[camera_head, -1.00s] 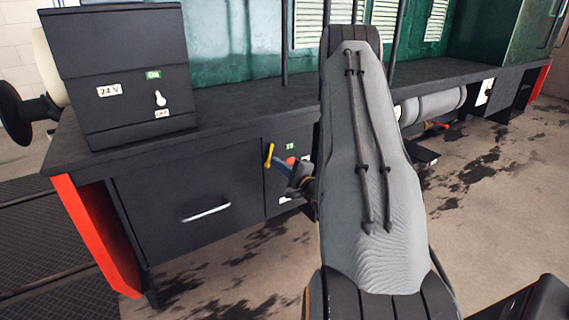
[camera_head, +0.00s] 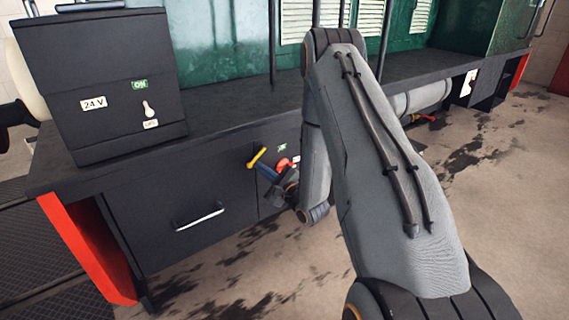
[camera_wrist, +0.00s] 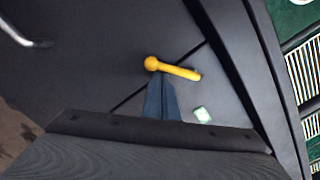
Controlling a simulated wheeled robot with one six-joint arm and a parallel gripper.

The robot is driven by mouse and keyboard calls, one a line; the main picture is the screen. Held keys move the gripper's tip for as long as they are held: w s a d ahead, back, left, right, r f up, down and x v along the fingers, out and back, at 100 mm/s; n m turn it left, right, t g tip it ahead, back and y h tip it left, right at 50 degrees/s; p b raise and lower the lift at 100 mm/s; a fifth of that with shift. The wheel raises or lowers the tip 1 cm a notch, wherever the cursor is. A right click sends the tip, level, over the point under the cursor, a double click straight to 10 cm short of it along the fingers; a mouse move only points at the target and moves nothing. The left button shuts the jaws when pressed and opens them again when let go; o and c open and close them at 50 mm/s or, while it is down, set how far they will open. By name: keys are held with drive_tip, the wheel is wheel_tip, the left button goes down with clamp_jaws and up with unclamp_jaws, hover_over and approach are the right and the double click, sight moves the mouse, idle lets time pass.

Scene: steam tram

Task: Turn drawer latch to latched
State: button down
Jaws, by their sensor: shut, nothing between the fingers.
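The drawer latch (camera_head: 257,157) is a small yellow handle with a round knob at one end, on the dark cabinet front right of the drawer (camera_head: 150,215). In the head view it slants, knob at lower left and other end at upper right. The wrist view shows the yellow latch (camera_wrist: 178,71) just ahead of the fingers. My gripper (camera_head: 261,166) has blue fingers pressed together, with nothing between them. Its tips (camera_wrist: 160,77) are at the latch bar's side near the knob; I cannot tell whether they touch. The drawer looks closed.
A red knob (camera_head: 283,163) and a green label (camera_head: 282,147) are close by the latch. The silver drawer handle (camera_head: 200,216) sticks out at left. A dark 24 V switch box (camera_head: 105,65) stands on the bench top (camera_head: 235,112). My arm covers the cabinet's right part.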

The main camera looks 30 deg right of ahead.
drive_tip(key=shift+s+a+r+p, duration=0.15)
drive_tip(key=shift+a+r+p, duration=0.55)
drive_tip(key=shift+a+p, duration=0.1)
drive_tip(key=shift+a+r+p, duration=0.25)
drive_tip(key=shift+r+p, duration=0.3)
drive_tip(key=shift+a+r, duration=0.1)
drive_tip(key=shift+r, duration=0.1)
drive_tip(key=shift+f, duration=0.1)
